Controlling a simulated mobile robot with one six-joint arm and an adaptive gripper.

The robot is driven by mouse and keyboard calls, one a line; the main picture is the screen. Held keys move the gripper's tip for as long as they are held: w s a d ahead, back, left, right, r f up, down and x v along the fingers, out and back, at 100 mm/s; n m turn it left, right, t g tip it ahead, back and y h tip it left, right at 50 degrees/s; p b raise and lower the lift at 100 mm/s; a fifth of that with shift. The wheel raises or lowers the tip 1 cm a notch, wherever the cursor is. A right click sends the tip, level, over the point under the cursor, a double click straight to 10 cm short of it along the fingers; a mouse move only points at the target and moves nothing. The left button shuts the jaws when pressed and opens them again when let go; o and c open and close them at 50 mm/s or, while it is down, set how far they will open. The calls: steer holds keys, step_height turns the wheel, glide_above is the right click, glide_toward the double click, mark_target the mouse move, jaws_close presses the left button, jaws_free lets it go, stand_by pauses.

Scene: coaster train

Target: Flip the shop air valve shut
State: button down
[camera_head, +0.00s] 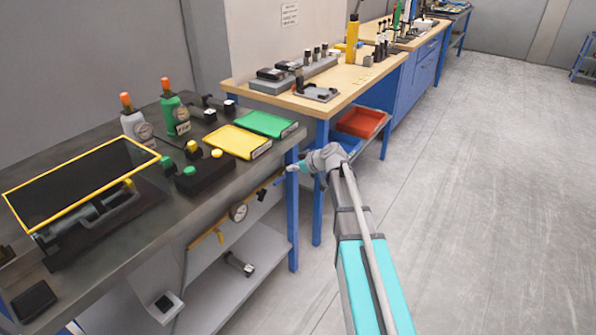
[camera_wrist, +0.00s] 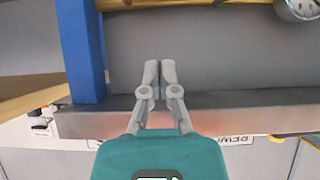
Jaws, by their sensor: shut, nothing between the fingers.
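A yellow air pipe (camera_head: 207,238) runs along the front of the left bench, below its top. A round gauge (camera_head: 238,212) sits on it. To the right of the gauge is a small yellow fitting (camera_head: 262,194), with a thin blue part (camera_head: 277,181) that looks like the valve lever. My gripper (camera_head: 289,169) is beside the blue part's right end; I cannot tell whether they touch. In the wrist view my gripper (camera_wrist: 160,66) has its fingers together and empty. The yellow pipe (camera_wrist: 170,4) and gauge (camera_wrist: 299,8) show at the top edge; the lever is not clear there.
A blue bench leg (camera_head: 293,215) stands close to my gripper, and also at left in the wrist view (camera_wrist: 82,52). A lower shelf (camera_head: 225,285) lies under the pipe. Trays and bottles stand on the left bench (camera_head: 225,178). The floor (camera_head: 480,190) at right is clear.

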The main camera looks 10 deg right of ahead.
mark_target(280, 180)
steer(key=w+a+f+b, duration=0.3)
steer(key=w+f+b, duration=0.1)
steer(key=f+b, duration=0.2)
steer(key=shift+a+f, duration=0.35)
steer(key=shift+f, duration=0.2)
steer(key=shift+w, duration=0.1)
steer(key=shift+f+n+t+h+b, duration=0.3)
steer(key=shift+n+t+b, duration=0.1)
steer(key=shift+b, duration=0.15)
stand_by(1.0)
